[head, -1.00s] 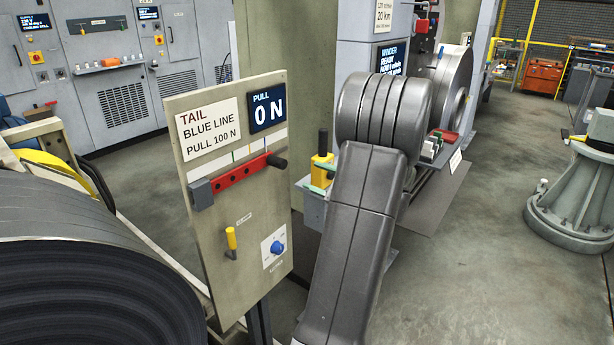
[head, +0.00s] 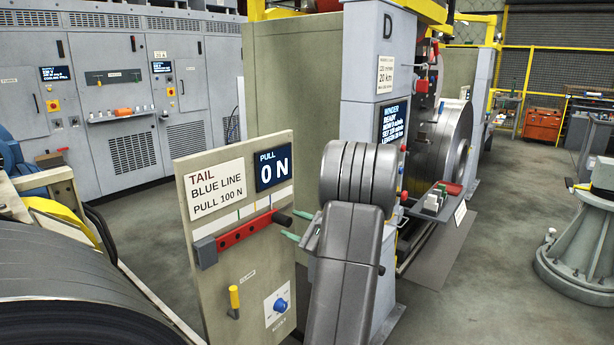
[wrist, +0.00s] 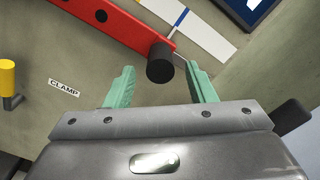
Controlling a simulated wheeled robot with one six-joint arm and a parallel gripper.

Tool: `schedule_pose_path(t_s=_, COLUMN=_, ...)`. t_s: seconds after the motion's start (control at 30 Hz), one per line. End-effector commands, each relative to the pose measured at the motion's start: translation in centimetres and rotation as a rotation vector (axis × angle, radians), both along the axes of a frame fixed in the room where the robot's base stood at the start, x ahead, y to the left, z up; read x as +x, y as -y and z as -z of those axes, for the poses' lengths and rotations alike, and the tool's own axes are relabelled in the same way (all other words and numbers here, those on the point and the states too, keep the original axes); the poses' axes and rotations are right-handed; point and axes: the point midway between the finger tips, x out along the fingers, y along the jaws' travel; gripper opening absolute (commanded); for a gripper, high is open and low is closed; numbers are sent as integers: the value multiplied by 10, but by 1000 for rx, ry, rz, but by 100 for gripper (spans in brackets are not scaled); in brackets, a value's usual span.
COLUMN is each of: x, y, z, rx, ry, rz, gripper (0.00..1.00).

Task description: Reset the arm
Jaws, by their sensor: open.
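My gripper (head: 296,226) is open and empty, with its green fingers just right of the panel in the head view. In the wrist view my gripper (wrist: 160,84) has its two fingers spread either side of a black round handle end (wrist: 160,62). That black handle (head: 283,219) is at the right end of the red bar (head: 246,232) on the beige panel (head: 190,170). My dark grey arm hides part of the machine behind it.
The panel carries a PULL display (head: 273,170) reading 0 N, a yellow clamp lever (head: 234,298) and a blue knob (head: 280,305). A dark strip coil (head: 70,290) lies at left. The winder coil (head: 445,145) stands behind my arm.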

Motion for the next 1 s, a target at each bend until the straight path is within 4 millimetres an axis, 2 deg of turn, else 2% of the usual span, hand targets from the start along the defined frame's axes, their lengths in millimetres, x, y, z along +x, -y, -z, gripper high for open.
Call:
schedule_pose_path(t_s=0.1, x=13, y=-17, z=-1, rx=-1, ry=-1, rz=-3, gripper=50)
schedule_pose_path(t_s=0.3, x=26, y=-34, z=-1, rx=0, ry=0, rz=-1, gripper=50)
schedule_pose_path(t_s=1.0, x=13, y=-44, z=4, rx=-12, ry=-9, rz=-9, gripper=50)
